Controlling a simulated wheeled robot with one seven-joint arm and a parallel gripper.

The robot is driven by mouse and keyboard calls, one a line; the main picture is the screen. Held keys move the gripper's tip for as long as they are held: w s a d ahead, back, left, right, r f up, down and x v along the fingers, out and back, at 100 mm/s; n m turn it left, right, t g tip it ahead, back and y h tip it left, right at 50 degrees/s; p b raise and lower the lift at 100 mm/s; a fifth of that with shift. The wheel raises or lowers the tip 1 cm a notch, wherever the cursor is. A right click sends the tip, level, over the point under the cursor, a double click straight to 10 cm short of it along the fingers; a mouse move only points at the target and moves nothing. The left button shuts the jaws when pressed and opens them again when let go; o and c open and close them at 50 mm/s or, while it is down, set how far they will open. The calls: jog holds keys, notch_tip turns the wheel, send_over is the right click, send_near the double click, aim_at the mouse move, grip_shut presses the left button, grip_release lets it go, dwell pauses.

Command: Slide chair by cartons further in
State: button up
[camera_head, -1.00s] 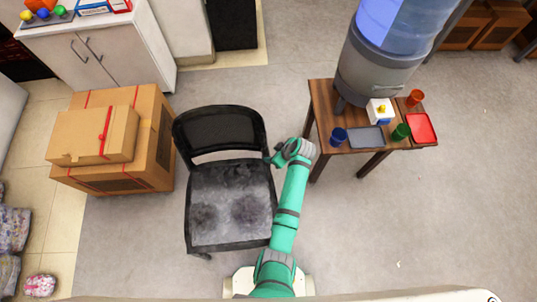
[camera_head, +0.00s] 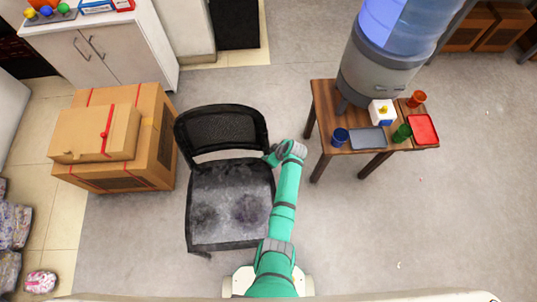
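A black chair (camera_head: 230,208) with a worn grey seat stands on the grey floor in the middle of the head view, its backrest on the far side. The cartons (camera_head: 150,165) are a large brown box with a smaller one on top, tied with red bands, just left of the chair. My green arm reaches up along the chair's right side. My gripper (camera_head: 272,158) is at the right edge of the chair, by the joint of seat and backrest. Its fingers are small and partly hidden, so I cannot tell their opening or whether they touch the chair.
A small wooden table (camera_head: 328,110) on the right holds a water dispenser (camera_head: 375,75), cups and trays. A white cabinet (camera_head: 95,45) stands at the back left. Patterned bags (camera_head: 12,228) lie at the left edge. The floor behind the chair is clear.

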grip_shut()
dwell(1.1)
